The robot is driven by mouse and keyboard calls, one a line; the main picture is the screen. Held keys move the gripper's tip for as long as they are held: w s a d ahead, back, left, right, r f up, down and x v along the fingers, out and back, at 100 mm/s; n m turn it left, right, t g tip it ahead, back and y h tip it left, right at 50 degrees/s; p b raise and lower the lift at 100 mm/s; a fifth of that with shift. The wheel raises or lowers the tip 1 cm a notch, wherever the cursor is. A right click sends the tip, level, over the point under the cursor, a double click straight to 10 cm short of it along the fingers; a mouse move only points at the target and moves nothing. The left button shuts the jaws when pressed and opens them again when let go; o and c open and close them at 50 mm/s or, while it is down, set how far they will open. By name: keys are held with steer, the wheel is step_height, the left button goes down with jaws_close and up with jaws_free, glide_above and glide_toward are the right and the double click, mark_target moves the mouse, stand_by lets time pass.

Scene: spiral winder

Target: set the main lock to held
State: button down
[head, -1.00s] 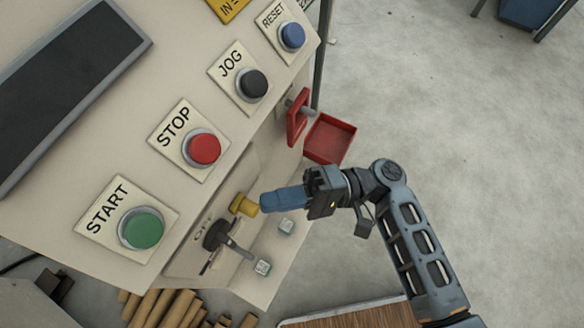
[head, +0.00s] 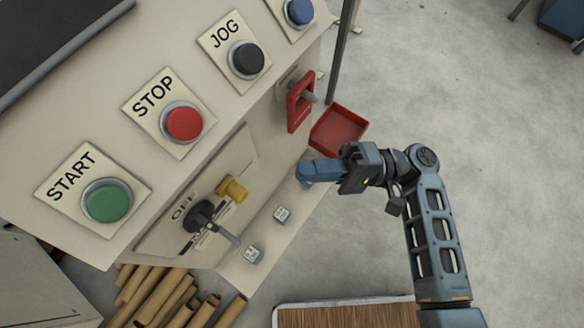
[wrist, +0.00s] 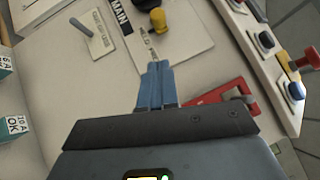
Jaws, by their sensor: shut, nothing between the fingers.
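In the wrist view the yellow knob (wrist: 158,20) stands beside a "MAIN" label (wrist: 119,14). I cannot tell from its look which position the knob is in. My gripper (head: 303,171) is shut and empty, to the right of the knob and apart from it. Its blue fingers (wrist: 157,68) point toward the panel in the wrist view.
A red bracket (head: 299,103) and an open red tray (head: 338,130) are on the machine's side, close to my gripper. START (head: 107,201), STOP (head: 184,123) and JOG (head: 246,59) buttons are above.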

steer(key=v, duration=0.4)
steer(key=shift+d+f, duration=0.1)
steer(key=shift+d, duration=0.3)
